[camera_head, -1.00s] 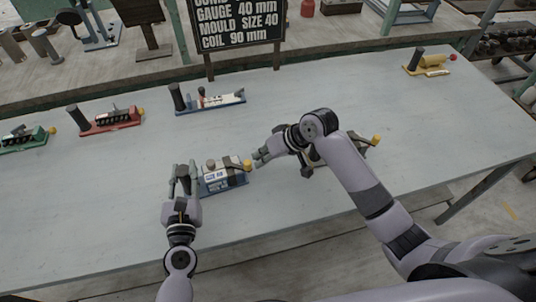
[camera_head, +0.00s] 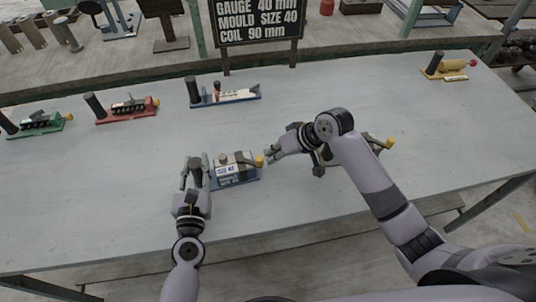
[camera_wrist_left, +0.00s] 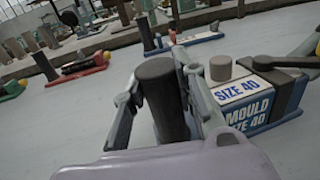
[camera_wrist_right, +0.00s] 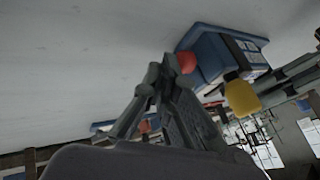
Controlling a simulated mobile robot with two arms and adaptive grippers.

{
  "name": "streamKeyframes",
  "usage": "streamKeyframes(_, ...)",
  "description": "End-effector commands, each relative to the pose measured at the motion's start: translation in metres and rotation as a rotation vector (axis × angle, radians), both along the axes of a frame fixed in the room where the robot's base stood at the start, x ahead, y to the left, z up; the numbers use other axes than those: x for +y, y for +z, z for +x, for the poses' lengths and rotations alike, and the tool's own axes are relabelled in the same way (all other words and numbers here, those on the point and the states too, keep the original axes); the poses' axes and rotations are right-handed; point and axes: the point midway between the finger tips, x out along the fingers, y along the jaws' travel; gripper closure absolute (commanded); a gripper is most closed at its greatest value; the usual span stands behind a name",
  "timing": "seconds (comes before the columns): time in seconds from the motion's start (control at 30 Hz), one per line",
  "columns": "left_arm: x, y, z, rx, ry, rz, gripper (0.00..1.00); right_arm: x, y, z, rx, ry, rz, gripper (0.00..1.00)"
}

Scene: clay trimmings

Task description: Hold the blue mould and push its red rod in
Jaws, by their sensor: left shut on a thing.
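The blue mould (camera_head: 238,182) stands on the grey table, with a white and blue "SIZE 40" label that reads in the left wrist view (camera_wrist_left: 245,92). Its dark upright post (camera_wrist_left: 160,95) is between the fingers of my left gripper (camera_head: 195,166), which is shut on it. My right gripper (camera_head: 272,151) is at the mould's right end, near the yellow knob (camera_head: 259,162). In the right wrist view its fingers (camera_wrist_right: 160,75) come together, empty, with tips beside the red rod end (camera_wrist_right: 187,62). I cannot tell whether they touch it. In the head view I cannot make out the red rod.
Another mould with a yellow knob (camera_head: 390,143) stands partly behind my right arm. Green (camera_head: 42,126), red (camera_head: 128,112), blue-based (camera_head: 225,96) and yellow (camera_head: 448,67) moulds stand farther back. A black sign (camera_head: 258,22) stands behind the table. The front left tabletop is clear.

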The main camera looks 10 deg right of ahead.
Motion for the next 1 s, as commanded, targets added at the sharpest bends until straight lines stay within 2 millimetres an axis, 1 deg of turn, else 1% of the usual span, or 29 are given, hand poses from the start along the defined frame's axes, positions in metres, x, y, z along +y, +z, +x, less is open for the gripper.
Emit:
streamKeyframes(0.03, -0.001, -0.006, -0.002, 0.012, -0.004, 0.000, 1.00, -0.014, -0.001, 0.002, 0.000, -0.007, -0.006, 1.00)
streamKeyframes(0.07, -0.001, -0.006, -0.002, 0.012, -0.004, -0.001, 1.00, -0.022, -0.001, 0.002, -0.001, -0.008, -0.008, 1.00)
streamKeyframes(0.1, -0.001, -0.006, -0.002, 0.012, -0.004, -0.001, 1.00, -0.029, 0.004, 0.002, -0.005, -0.007, -0.007, 1.00)
streamKeyframes(0.2, -0.001, -0.006, -0.002, 0.012, -0.003, -0.001, 1.00, -0.040, 0.026, -0.007, -0.008, -0.005, -0.008, 1.00)
streamKeyframes(0.4, -0.001, -0.006, -0.002, 0.012, -0.003, -0.001, 1.00, -0.061, 0.059, -0.021, -0.006, -0.007, -0.008, 1.00)
streamKeyframes(0.6, 0.000, -0.006, -0.002, 0.012, -0.003, -0.001, 1.00, -0.072, 0.077, -0.028, -0.004, -0.008, -0.007, 1.00)
streamKeyframes(0.93, 0.000, -0.006, -0.002, 0.012, -0.002, -0.001, 1.00, -0.074, 0.080, -0.030, -0.003, -0.007, -0.006, 1.00)
streamKeyframes(0.97, 0.000, -0.006, -0.002, 0.012, -0.002, -0.001, 0.73, -0.074, 0.080, -0.030, -0.003, -0.007, -0.006, 1.00)
streamKeyframes(1.0, 0.000, -0.006, -0.002, 0.012, -0.002, -0.001, 0.71, -0.074, 0.080, -0.030, -0.004, -0.008, -0.006, 1.00)
